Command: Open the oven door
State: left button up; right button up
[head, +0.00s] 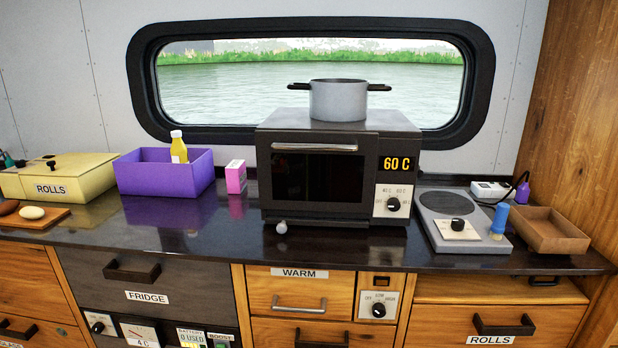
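The oven (334,168) is a dark box on the counter below the window. Its dark glass door (318,178) is shut, with a silver bar handle (314,148) along the top edge. A display on its right reads 60 C, above a white panel with a black knob (393,204). Neither of my grippers is in the head view.
A grey pot (338,100) with black handles stands on the oven. A small pale round object (281,227) is on the counter just before the oven's lower left. A purple bin (165,172) stands to the left, a hotplate (462,222) to the right. The counter (220,240) front left of the oven is bare.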

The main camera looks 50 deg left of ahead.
aim_at(311, 171)
jog(key=u, duration=1.45)
